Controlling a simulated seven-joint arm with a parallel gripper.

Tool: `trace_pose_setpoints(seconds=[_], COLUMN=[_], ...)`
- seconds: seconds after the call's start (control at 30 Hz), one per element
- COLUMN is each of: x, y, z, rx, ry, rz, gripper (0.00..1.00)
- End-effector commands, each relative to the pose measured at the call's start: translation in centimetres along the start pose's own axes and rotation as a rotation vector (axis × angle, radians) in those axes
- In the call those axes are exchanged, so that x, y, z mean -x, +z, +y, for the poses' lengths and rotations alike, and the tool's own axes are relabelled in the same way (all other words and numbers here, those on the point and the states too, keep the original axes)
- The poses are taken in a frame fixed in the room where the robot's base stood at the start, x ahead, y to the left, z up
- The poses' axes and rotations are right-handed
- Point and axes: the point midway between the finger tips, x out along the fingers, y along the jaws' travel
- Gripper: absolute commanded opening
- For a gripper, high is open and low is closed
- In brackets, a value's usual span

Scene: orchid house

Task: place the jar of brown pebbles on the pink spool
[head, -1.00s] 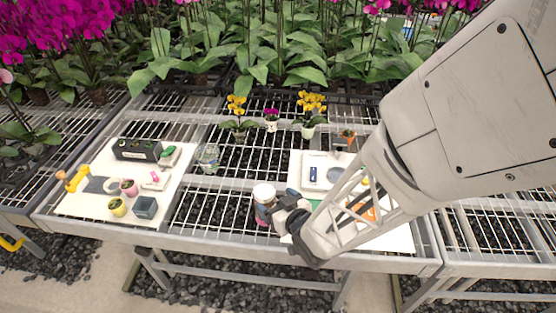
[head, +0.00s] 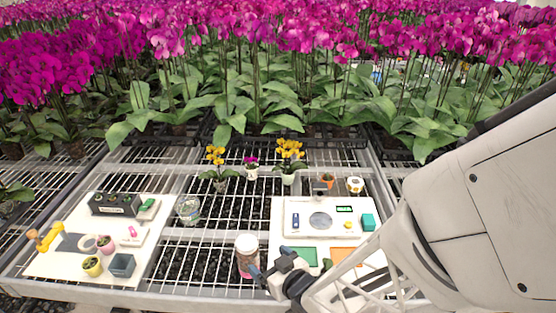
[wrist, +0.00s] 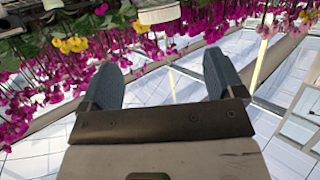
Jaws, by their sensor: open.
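The jar of brown pebbles (head: 246,258), clear with a white lid, stands upright near the front of the bench, between the two white boards. My gripper (head: 259,276) is low at its right side, close to it; contact cannot be told. In the wrist view the two blue-grey fingers (wrist: 163,85) are spread with nothing between them. A pale round shape at the top edge there, probably the jar's lid (wrist: 158,12), lies beyond the fingers. What looks like the pink spool (head: 105,246) stands on the left board among small items.
A clear bottle (head: 188,209) and potted flowers stand behind. The right board (head: 278,215) carries a scale-like tray (head: 300,231).

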Motion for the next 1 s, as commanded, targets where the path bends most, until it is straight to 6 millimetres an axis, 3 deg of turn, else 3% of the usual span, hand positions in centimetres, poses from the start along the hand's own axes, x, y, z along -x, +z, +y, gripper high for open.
trace_pose_setpoints(seconds=[0.47, 0.77, 1.0], x=[0.1, 1.5, 4.9], y=[-0.4, -2.8, -5.2], z=[0.7, 5.1, 9.3], rx=[0.001, -0.014, -0.070], ry=[0.023, 0.161, 0.303], rz=[-0.022, -0.166, -0.345], gripper=[0.88, 0.88, 0.88])
